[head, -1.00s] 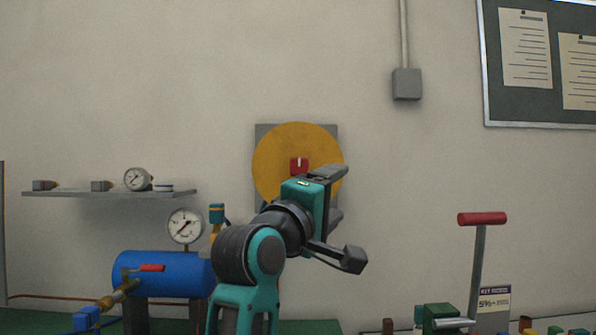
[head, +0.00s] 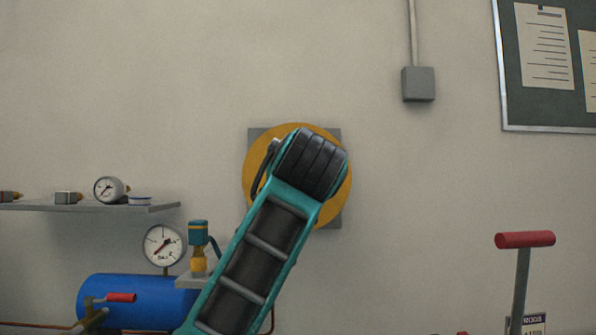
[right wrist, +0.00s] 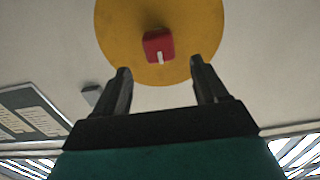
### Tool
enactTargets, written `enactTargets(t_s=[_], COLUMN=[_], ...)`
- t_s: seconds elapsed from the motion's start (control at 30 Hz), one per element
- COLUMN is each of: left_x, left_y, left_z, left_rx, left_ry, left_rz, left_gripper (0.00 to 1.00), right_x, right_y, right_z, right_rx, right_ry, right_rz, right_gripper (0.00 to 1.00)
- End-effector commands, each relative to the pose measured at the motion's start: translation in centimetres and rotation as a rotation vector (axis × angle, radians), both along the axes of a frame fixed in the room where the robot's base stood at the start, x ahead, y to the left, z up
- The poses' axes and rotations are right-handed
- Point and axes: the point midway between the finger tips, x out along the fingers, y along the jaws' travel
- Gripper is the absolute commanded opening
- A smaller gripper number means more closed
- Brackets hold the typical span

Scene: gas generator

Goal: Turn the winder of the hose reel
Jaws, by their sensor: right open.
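The hose reel (head: 256,190) is a round yellow disc on a grey square wall plate. In the head view my teal and black right arm crosses in front of it and hides its middle. In the right wrist view the yellow disc (right wrist: 112,30) fills the top centre. The red winder (right wrist: 159,46), a small block with a white mark, sits on it. My right gripper (right wrist: 160,67) is open, its two fingers pointing at the disc. The winder appears just beyond the fingertips, roughly centred between them, with nothing gripped. My left gripper is not in view.
A wall shelf (head: 150,208) with a small gauge (head: 108,190) is at the left. Below are a blue tank (head: 135,290) and a pressure gauge (head: 164,245). A red-handled lever (head: 525,240) stands at the right. The wall around the reel is clear.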

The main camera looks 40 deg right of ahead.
Motion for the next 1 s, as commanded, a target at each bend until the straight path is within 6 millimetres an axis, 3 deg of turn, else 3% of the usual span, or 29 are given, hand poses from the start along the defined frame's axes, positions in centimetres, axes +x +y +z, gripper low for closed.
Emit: enactTargets(t_s=[0.2,0.4,0.83,1.0], left_x=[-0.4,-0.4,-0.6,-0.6], left_y=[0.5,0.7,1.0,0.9], left_z=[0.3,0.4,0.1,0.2], left_rx=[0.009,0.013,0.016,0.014], left_ry=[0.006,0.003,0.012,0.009], left_rz=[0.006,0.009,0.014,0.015], left_gripper=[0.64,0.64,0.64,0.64], right_x=[3.5,5.5,6.2,6.1], right_y=[-3.0,-4.7,-5.2,-5.2], right_z=[0.1,0.1,0.0,0.0], right_rx=[-0.003,-0.004,-0.002,-0.002], right_ry=[0.005,0.003,0.002,0.002], right_rz=[-0.004,-0.004,-0.002,-0.002], right_gripper=[0.72,0.72,0.71,0.55])
